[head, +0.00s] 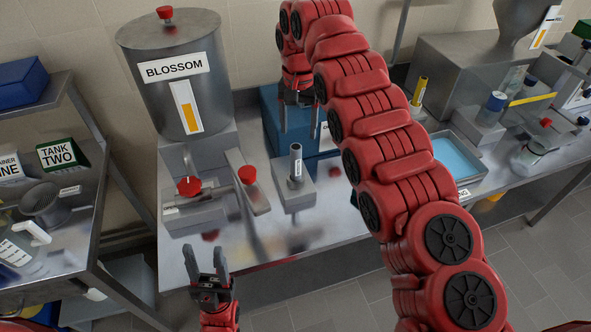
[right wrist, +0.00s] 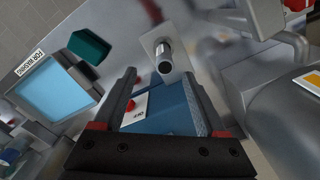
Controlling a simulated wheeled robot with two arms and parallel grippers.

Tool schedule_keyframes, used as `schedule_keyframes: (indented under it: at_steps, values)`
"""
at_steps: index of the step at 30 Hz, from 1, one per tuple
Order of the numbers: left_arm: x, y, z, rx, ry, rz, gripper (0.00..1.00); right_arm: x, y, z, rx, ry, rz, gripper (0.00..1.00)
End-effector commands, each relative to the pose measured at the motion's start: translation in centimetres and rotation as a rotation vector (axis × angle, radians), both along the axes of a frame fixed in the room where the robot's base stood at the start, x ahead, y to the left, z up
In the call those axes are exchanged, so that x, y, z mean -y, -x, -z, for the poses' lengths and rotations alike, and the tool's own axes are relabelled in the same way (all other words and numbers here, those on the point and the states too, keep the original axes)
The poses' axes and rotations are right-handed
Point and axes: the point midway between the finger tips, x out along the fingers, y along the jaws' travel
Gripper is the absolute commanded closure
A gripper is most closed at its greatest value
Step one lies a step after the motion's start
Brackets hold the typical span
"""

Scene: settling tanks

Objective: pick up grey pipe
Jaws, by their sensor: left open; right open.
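The grey pipe (head: 296,161) stands upright in a grey block (head: 293,190) on the metal bench and has a small white label. In the right wrist view the pipe (right wrist: 164,57) shows end-on, just beyond the fingertips and roughly between them in the picture. My right gripper (head: 299,128) is open and empty, pointing down in front of the blue box, above and behind the pipe. It also shows open in the right wrist view (right wrist: 159,76). My left gripper (head: 206,256) is open and empty, low at the bench's front edge, left of the pipe.
A blue box (head: 272,122) stands behind the pipe. Left of it are red-knobbed valves (head: 190,187) and a metal tank labelled BLOSSOM (head: 165,90). A basin of blue liquid (head: 455,157) lies to the right. The bench front (head: 270,235) near the pipe is mostly clear.

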Motion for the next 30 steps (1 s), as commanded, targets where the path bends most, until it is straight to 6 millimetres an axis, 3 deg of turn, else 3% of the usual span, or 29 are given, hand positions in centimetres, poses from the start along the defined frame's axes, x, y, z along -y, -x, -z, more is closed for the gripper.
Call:
schedule_keyframes:
  at_steps: [13,23,30]
  values:
    - [0.0,0.0,-2.2,0.000,0.000,0.000,0.50,0.0,0.0,6.1,-0.004,0.000,0.001,0.26]
    - [0.0,0.0,-3.4,0.000,0.000,0.000,0.50,-0.2,-0.4,8.0,-0.003,0.001,0.000,0.26]
    - [0.0,0.0,-4.9,0.000,0.000,0.000,0.50,-0.4,-1.0,10.7,-0.004,0.001,0.000,0.26]
